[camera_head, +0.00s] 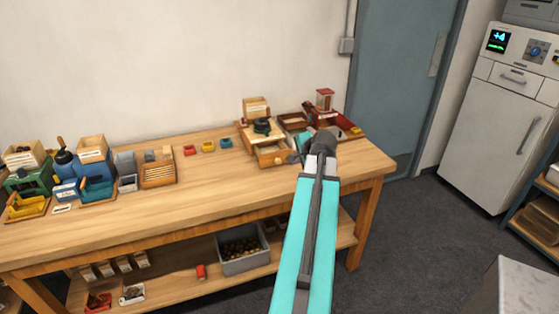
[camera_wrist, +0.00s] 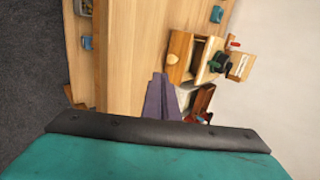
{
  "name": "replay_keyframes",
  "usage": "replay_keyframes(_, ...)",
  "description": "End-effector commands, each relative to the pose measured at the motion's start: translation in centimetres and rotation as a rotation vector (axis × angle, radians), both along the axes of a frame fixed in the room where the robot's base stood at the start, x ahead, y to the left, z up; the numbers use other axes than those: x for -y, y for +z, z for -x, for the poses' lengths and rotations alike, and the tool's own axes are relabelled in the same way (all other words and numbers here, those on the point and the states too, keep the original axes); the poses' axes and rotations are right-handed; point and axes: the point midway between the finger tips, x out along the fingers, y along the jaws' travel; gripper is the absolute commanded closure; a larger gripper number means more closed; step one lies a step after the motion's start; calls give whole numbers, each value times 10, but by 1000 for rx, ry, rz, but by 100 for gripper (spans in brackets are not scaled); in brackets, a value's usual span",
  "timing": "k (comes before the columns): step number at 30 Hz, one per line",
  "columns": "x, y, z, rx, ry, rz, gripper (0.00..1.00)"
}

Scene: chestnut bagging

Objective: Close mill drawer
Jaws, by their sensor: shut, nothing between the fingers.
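The wooden mill (camera_head: 247,130) stands at the back right of the workbench, with a dark grinding part on top. Its drawer (camera_head: 272,155) is pulled out toward the front, with a round pale knob on its face. In the wrist view the drawer (camera_wrist: 180,56) also stands open, and its dark inside shows behind the front. My gripper (camera_head: 296,157) is just right of the drawer front in the head view, partly hidden by my arm. In the wrist view my gripper (camera_wrist: 161,76) is shut and empty, beside the drawer. Whether it touches the drawer cannot be told.
A red mill (camera_head: 324,110) and a dark wooden tray (camera_head: 293,121) stand right of the wooden mill. Small coloured trays (camera_head: 208,146) lie to its left. The bench (camera_head: 215,185) is clear in front. A grey crate (camera_head: 244,264) sits on the lower shelf.

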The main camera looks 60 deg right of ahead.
Motion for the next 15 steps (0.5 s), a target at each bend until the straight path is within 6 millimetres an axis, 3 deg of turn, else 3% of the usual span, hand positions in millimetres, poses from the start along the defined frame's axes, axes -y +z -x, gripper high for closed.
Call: replay_keyframes(15,6,-8,-8,0,1,-1,100)
